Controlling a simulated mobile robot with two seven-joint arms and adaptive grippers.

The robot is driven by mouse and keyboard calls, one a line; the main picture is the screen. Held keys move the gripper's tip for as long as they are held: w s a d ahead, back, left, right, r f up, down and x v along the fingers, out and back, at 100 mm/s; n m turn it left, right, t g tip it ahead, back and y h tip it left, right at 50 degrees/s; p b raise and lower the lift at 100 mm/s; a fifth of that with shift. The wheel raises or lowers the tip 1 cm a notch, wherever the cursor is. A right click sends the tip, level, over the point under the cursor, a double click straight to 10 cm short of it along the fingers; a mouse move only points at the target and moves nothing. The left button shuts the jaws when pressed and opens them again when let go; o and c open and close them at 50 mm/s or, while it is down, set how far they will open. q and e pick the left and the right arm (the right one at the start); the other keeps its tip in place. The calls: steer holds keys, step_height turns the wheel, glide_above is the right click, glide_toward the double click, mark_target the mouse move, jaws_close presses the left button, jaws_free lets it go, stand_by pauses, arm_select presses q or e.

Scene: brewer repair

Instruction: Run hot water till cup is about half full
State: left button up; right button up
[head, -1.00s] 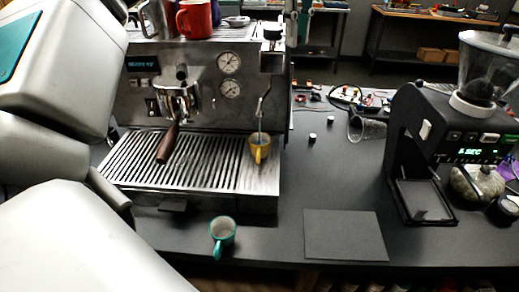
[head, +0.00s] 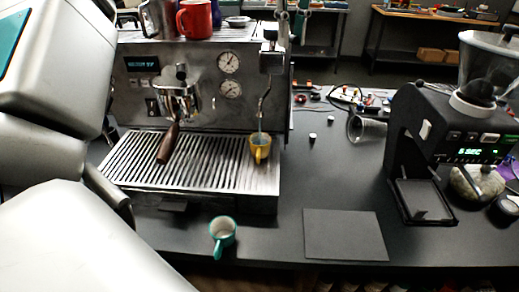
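A yellow cup (head: 260,153) stands upright on the right end of the espresso machine's drip tray (head: 125,166). The thin metal spout (head: 262,108) comes down over it. A pale streak shows between spout and cup mouth; the water level is too small to judge. A dark control knob (head: 269,59) sits at the machine's upper right. What appears to be my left gripper (head: 283,36) is beside this knob at the top edge, mostly cut off. Whether its fingers touch the knob, or are open or shut, cannot be made out. My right gripper is out of view.
A teal cup (head: 223,233) stands in front of the machine. A portafilter (head: 172,138) hangs over the tray. A red mug (head: 194,19) is on top. A dark mat (head: 345,235) and a grinder (head: 440,130) are to the right. My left arm blocks the left side.

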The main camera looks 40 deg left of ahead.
arm_select(q)
steer(key=shift+s+a+m, duration=0.45)
steer(key=shift+s+m, duration=0.1)
steer(key=shift+m, duration=0.7)
steer(key=shift+s+a+m, duration=0.4)
steer(key=shift+s+m, duration=0.15)
steer(key=shift+m, duration=0.75)
steer(key=shift+s+a+m, duration=0.45)
steer(key=shift+s+m, duration=0.1)
steer(key=shift+m, duration=0.7)
steer(key=o, duration=0.4)
step_height(320, 180, up, 7)
